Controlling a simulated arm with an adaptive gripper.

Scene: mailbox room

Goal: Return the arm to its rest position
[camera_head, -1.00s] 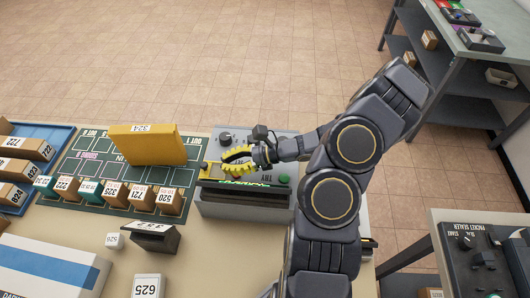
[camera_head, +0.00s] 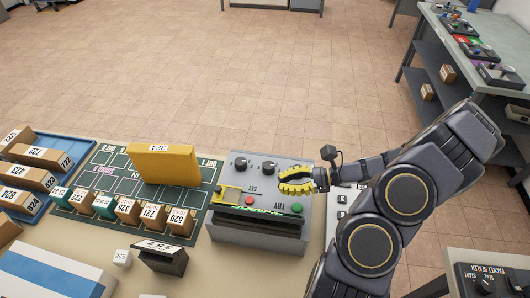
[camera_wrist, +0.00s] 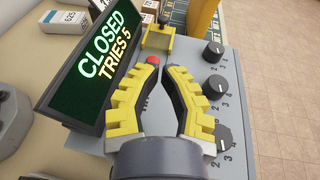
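My gripper (camera_head: 282,186), with yellow ribbed fingers, is above the right part of a grey control panel (camera_head: 262,236). My arm comes in from the lower right, bent at the elbow. Beyond the fingertips are a red button (camera_wrist: 152,60) and a yellow bracket (camera_wrist: 160,44). Dark knobs (camera_wrist: 213,87) are to the right.
A dark green mat (camera_head: 92,222) left of the panel carries a yellow upright block (camera_head: 160,166) and a row of small numbered boxes. A blue tray (camera_head: 68,152) holds more boxes. A shelf unit (camera_head: 440,60) is at right. Open floor (camera_head: 250,90) lies beyond the table.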

